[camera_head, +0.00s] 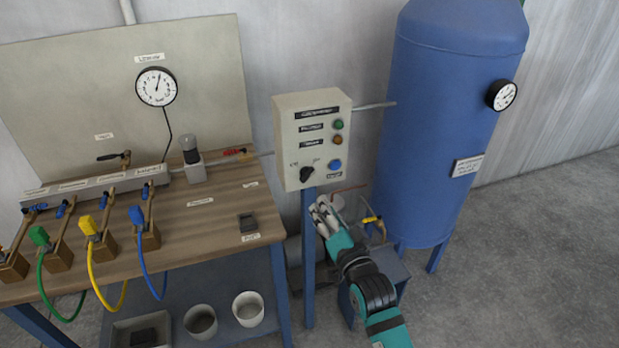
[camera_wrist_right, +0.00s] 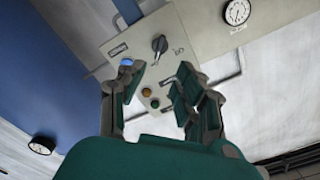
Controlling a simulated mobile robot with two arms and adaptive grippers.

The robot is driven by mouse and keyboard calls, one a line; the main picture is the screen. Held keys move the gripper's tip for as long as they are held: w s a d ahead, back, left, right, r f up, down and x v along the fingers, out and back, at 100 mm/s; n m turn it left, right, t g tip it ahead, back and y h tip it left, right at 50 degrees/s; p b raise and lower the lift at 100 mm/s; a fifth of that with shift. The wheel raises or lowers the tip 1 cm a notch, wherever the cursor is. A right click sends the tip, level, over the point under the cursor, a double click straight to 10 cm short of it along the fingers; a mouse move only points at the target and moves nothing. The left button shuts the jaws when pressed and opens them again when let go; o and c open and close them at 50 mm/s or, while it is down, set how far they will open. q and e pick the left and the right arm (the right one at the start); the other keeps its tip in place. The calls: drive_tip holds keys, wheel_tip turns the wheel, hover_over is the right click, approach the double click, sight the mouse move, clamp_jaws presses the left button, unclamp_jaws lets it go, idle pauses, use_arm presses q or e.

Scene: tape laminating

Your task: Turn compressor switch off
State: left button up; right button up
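The compressor control box (camera_head: 313,140) is a beige panel on a blue post. Its black rotary switch (camera_head: 307,173) sits at the lower left of the panel, with its knob tilted. The switch also shows in the right wrist view (camera_wrist_right: 159,45). A blue button (camera_head: 335,165) is to its right, and green and amber lamps are above. My right gripper (camera_head: 322,212) is just below the box, apart from the switch. In the right wrist view its two fingers (camera_wrist_right: 152,100) are spread with nothing between them, and the panel lies beyond. My left gripper is not in view.
A blue tank (camera_head: 445,120) with a gauge (camera_head: 501,95) stands right of the box. A wooden workbench (camera_head: 185,225) with coloured hoses, a grey rail and a backboard gauge (camera_head: 156,86) is at left. The blue post (camera_head: 308,260) stands beside my right arm.

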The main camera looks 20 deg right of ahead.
sight(308, 178)
drive_tip(key=w, duration=0.4)
drive_tip(key=w+p, duration=0.1)
drive_tip(key=w, duration=0.6)
drive_tip(key=shift+w+a, duration=0.25)
drive_tip(key=shift+w, duration=0.05)
drive_tip(key=shift+c, duration=0.3)
clamp_jaws()
